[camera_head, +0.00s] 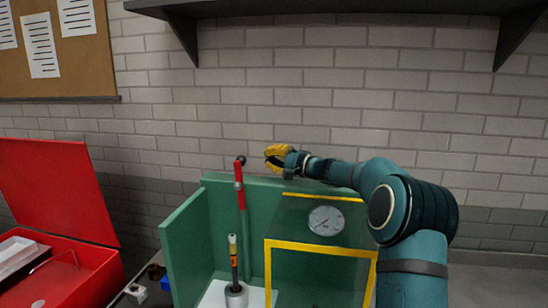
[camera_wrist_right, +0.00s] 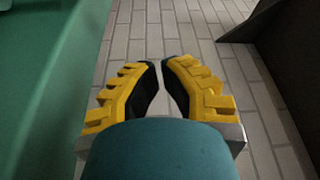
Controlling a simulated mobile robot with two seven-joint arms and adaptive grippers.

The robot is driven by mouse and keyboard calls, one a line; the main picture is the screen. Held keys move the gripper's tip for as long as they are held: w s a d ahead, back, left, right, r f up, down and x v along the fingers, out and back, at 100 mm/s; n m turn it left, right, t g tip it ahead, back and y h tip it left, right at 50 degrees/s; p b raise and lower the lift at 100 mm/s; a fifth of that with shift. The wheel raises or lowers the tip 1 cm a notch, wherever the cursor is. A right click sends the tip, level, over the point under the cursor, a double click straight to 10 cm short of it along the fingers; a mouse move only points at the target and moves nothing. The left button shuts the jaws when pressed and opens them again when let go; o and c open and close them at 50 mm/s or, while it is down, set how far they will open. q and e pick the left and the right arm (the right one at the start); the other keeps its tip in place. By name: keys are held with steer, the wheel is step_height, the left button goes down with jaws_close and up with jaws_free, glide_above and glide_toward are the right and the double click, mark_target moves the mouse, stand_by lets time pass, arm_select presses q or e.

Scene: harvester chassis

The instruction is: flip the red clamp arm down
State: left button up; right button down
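The red clamp arm (camera_head: 240,185) stands upright at the inside corner of the green fixture (camera_head: 185,250), with a dark knob at its top. My right gripper (camera_head: 268,157) has yellow fingers and is to the right of the clamp arm's top, at about the same height and apart from it in the picture. Its fingers point left. In the right wrist view the fingertips (camera_wrist_right: 160,62) are close together with a narrow gap and nothing between them. The clamp arm does not show in that view. My left gripper is not in view.
A yellow-edged frame (camera_head: 320,247) and a round gauge (camera_head: 326,220) are at the fixture's right. A rod (camera_head: 233,258) stands in a metal holder in front of the clamp arm. An open red box (camera_head: 85,270) is at left. A dark shelf (camera_head: 340,8) hangs above.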

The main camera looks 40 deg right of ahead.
steer(key=x, duration=0.2)
steer(key=p+x, duration=0.1)
steer(key=x, duration=0.3)
steer(key=shift+a+p, duration=0.35)
steer(key=shift+s+a+f, duration=0.15)
steer(key=shift+s+a, duration=0.65)
steer(key=shift+s+a+f, duration=0.15)
steer(key=shift+s+a, duration=0.1)
steer(key=shift+a, duration=0.1)
